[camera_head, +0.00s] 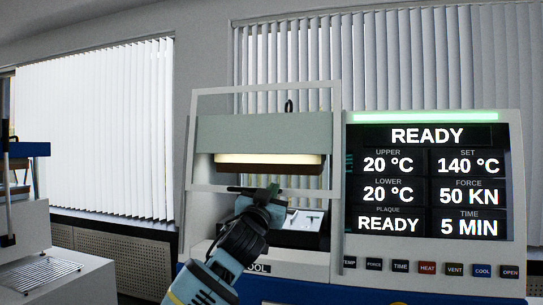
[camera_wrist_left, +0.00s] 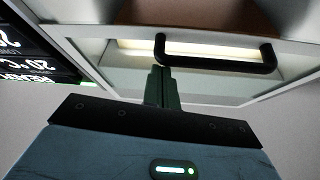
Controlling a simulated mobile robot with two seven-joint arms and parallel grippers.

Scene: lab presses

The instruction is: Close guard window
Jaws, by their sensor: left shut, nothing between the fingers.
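The guard window (camera_head: 310,194) is a pale-framed pane on the front of the press, with its lower bar at mid-height and an open gap below it. Its black handle (camera_wrist_left: 220,66) shows clearly in the left wrist view and is partly hidden by my gripper in the head view. My left gripper (camera_head: 271,190) is at the lower bar, in front of the handle. In the left wrist view the fingers (camera_wrist_left: 161,72) are shut and empty, their tips close to one end of the handle; I cannot tell whether they touch it. My right gripper is in neither view.
The control panel (camera_head: 434,133) stands right of the window, reading READY, with a row of buttons (camera_head: 427,268) below. A dark tray area with a small item (camera_head: 311,219) shows under the window. Another machine (camera_head: 58,272) stands at far left. Blinds (camera_head: 95,130) cover the back windows.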

